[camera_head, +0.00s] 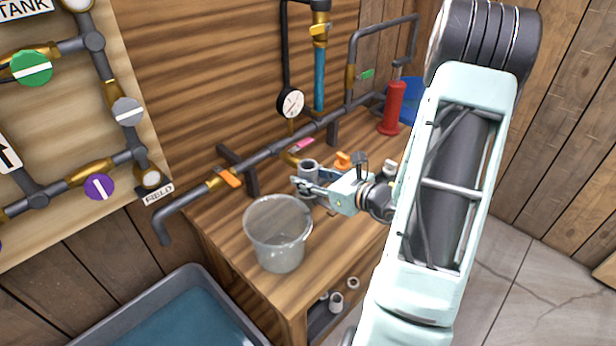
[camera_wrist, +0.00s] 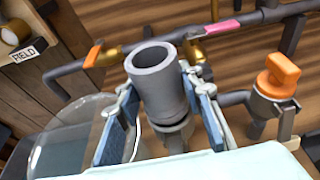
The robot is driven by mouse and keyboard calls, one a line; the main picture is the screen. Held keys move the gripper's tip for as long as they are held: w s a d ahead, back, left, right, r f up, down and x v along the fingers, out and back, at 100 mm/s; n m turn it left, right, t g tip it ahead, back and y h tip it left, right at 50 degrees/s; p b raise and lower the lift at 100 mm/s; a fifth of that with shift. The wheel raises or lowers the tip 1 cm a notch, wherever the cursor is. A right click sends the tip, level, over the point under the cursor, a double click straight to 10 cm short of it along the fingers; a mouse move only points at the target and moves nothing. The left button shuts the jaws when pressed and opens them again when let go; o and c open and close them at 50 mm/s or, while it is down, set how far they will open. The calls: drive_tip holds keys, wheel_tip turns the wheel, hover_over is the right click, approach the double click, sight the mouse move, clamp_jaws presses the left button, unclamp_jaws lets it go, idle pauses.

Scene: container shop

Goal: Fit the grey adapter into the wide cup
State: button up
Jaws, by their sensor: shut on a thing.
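The grey adapter (camera_wrist: 157,85) is a hollow grey cylinder, held with its open end up and slightly tilted in the wrist view. It also shows in the head view (camera_head: 308,174), above the workbench. My gripper (camera_head: 306,188) is shut on it, with one finger on each side; the fingers show in the wrist view (camera_wrist: 160,105). Below the adapter a lighter grey collar and a narrower stem show. I cannot tell whether these belong to the adapter or to a part under it. I cannot pick out the wide cup with certainty.
A clear bucket (camera_head: 278,236) stands at the bench's front left corner. A dark pipe run (camera_head: 272,151) with coloured handles lies behind the gripper. An orange-topped valve (camera_wrist: 277,82) is close on the right. A red cylinder (camera_head: 391,108) stands farther back. A water tub (camera_head: 170,315) is below left.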

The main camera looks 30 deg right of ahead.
drive_tip(key=shift+f+b, duration=0.65)
drive_tip(key=shift+b, duration=0.05)
drive_tip(key=o, duration=1.3)
drive_tip(key=shift+s, duration=0.1)
drive_tip(key=v, duration=1.2)
drive_tip(key=shift+r, duration=0.1)
